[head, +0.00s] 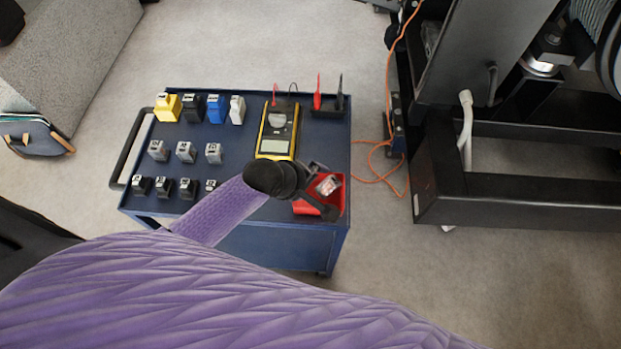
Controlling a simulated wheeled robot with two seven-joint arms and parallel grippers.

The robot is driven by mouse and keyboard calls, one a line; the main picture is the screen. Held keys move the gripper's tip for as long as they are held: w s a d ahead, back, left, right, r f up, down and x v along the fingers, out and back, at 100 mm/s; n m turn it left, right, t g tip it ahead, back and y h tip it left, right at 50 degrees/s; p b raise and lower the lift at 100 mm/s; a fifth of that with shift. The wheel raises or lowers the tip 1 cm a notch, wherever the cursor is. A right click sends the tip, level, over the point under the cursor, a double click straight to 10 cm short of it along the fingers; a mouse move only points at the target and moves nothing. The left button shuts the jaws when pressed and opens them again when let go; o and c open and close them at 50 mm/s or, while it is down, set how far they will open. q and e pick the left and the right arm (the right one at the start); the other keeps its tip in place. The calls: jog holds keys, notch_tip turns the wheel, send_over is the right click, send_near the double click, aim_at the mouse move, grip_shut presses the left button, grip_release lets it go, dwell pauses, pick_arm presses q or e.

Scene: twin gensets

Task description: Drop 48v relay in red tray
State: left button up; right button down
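The red tray (342,202) sits at the front right corner of the blue cart top. My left gripper (328,190) is over it, with its dark fingers apart. A small pale relay-like block (329,184) shows between the fingers, over or inside the tray. I cannot tell whether the fingers press on it or it lies loose in the tray. Its label is too small to read. The hand and fingers hide part of the tray. My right gripper is not in view.
The blue cart (240,166) also holds a yellow multimeter (277,130) behind the hand. Rows of grey blocks (186,151), small black blocks (163,186) and coloured blocks (167,106) stand at left. Red and black probes (318,92) stand behind. An orange cable (372,179) lies on the floor at right.

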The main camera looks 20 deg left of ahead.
pick_arm(q)
jog(key=s+a+r+m+g+y+p, duration=0.3)
jog(key=s+r+m+p, duration=0.1)
jog(key=s+r+m, duration=1)
jog(key=s+f+g+b, duration=0.15)
jog(key=f+b, duration=0.25)
jog(key=f, duration=1)
jog(key=s+f+b, duration=0.3)
jog(key=f, duration=1.1)
jog(key=s+a+f+b, duration=0.1)
jog(key=s+f+b, duration=0.1)
jog(key=s+f, duration=0.4)
jog(key=s+a+f+g+b, duration=0.1)
jog(key=s+a+f+b, duration=0.1)
jog(key=s+f, duration=0.5)
jog(key=shift+a+f+m+y+b, duration=0.25)
jog(key=shift+f+m+b, duration=0.2)
jog(key=shift+f, duration=0.4)
